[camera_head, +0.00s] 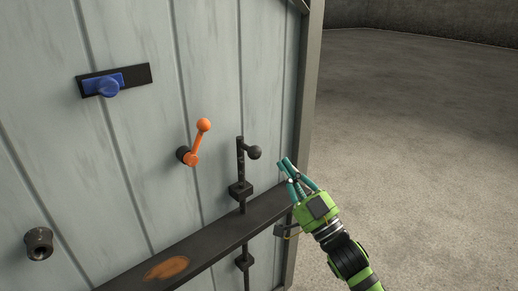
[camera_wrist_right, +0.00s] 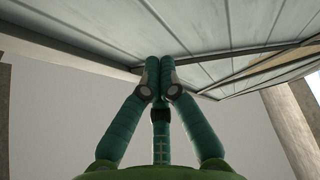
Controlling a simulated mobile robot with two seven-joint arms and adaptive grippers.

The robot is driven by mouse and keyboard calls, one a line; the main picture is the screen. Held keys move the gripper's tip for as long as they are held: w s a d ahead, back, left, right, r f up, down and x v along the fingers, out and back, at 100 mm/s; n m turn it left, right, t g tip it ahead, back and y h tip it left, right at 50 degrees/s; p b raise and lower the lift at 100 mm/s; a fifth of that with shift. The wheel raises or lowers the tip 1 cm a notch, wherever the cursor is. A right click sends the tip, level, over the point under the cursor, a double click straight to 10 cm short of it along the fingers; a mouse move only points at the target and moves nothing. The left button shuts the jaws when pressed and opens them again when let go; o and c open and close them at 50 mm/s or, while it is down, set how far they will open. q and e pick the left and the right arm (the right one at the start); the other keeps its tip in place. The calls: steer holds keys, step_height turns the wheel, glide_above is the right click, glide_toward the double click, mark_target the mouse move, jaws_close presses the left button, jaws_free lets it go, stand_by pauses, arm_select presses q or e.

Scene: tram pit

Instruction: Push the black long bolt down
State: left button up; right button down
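The black long bolt (camera_head: 241,165) runs vertically on the pale panelled door in the head view. A round black knob (camera_head: 254,152) sticks out to the right near its top end. The rod passes through a black guide block (camera_head: 240,190), behind the dark crossbar and through a lower guide. My right gripper (camera_head: 286,161) is right of the knob in the picture, apart from it, pointing up and left. In the right wrist view its teal fingers (camera_wrist_right: 160,65) meet at the tips, with nothing between them. My left gripper is not in view.
A dark crossbar (camera_head: 212,244) runs across the door below the knob. An orange lever (camera_head: 199,143), a blue knob on a black plate (camera_head: 131,76) and a dark round fitting (camera_head: 38,244) are to the left. The door frame (camera_head: 305,95) stands right, with open concrete floor (camera_head: 420,130) beyond.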

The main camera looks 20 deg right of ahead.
steer(key=shift+w, duration=0.1)
steer(key=p+x, duration=0.3)
steer(key=x, duration=0.6)
steer(key=shift+w+a+f+p, duration=0.1)
steer(key=shift+w+f+p, duration=0.2)
steer(key=shift+f, duration=0.6)
steer(key=shift+w+a+f+p, duration=0.15)
steer(key=shift+w+f, duration=0.3)
steer(key=shift+f, duration=0.5)
steer(key=shift+f, duration=0.1)
step_height(320, 180, down, 7)
steer(key=b, duration=0.5)
steer(key=shift+f+b, duration=0.2)
steer(key=shift+b, duration=0.15)
steer(key=shift+r, duration=0.1)
